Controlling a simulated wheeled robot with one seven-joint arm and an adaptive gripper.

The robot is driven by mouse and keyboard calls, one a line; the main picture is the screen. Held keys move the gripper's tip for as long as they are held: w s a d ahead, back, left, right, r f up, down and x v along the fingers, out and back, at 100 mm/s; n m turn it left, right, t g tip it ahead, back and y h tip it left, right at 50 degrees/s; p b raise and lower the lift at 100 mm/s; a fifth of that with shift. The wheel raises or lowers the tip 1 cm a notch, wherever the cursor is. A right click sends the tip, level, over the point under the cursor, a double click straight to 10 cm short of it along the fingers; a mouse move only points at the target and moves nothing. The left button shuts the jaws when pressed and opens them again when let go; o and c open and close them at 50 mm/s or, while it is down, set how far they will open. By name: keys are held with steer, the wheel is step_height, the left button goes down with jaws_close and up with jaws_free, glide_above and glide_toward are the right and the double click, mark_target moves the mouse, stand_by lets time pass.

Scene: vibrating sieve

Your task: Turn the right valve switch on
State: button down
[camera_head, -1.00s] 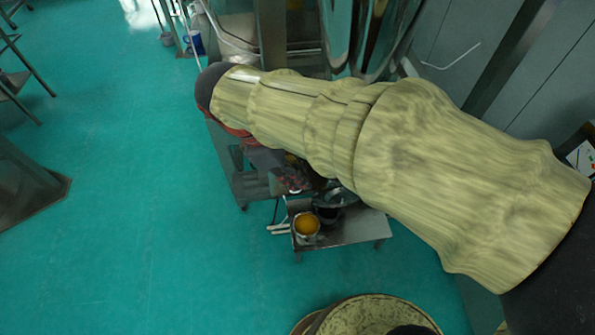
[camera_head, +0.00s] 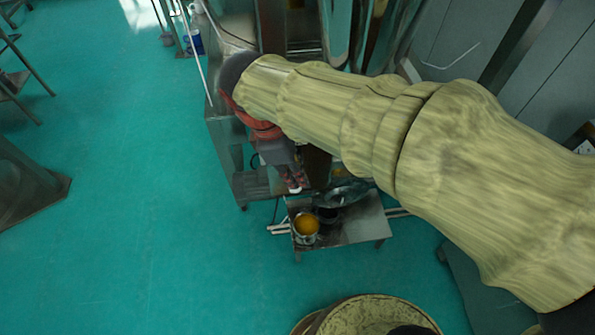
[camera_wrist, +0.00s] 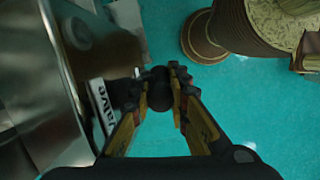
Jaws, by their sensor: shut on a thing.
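In the wrist view, the valve switch (camera_wrist: 160,97) is a dark, rounded knob between the fingers. My gripper (camera_wrist: 161,76) is shut on it, with one black-tipped, yellow-sided finger on each side. A white label reading "Valve" (camera_wrist: 103,105) is on the metal cabinet (camera_wrist: 112,55) to the left of the fingers. The knob's on/off marking does not show, so I cannot tell its setting. In the head view, my sleeved arm covers most of the valve area, and the knob cannot be made out.
In the head view, a low metal table (camera_head: 363,226) holds a container of orange contents (camera_head: 306,224) and a dark pan (camera_head: 342,194). A round drum (camera_head: 350,310) stands at the bottom. Open green floor (camera_head: 140,220) lies to the left.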

steer(key=y+b, duration=0.1)
steer(key=y, duration=0.2)
steer(key=shift+w+d+f+g, duration=0.1)
steer(key=shift+d+g, duration=0.05)
steer(key=shift+g, duration=0.25)
steer(key=y+b, duration=0.3)
steer(key=shift+f+g, duration=0.15)
steer(key=shift+g, duration=0.15)
steer(key=y+b, duration=0.2)
steer(key=b, duration=0.2)
steer(key=shift+g+y, duration=0.3)
steer(key=shift+y, duration=0.1)
steer(key=shift+y+b, duration=0.5)
steer(key=shift+b, duration=0.3)
steer(key=c, duration=1.7)
jaws_free()
steer(key=shift+r, duration=0.25)
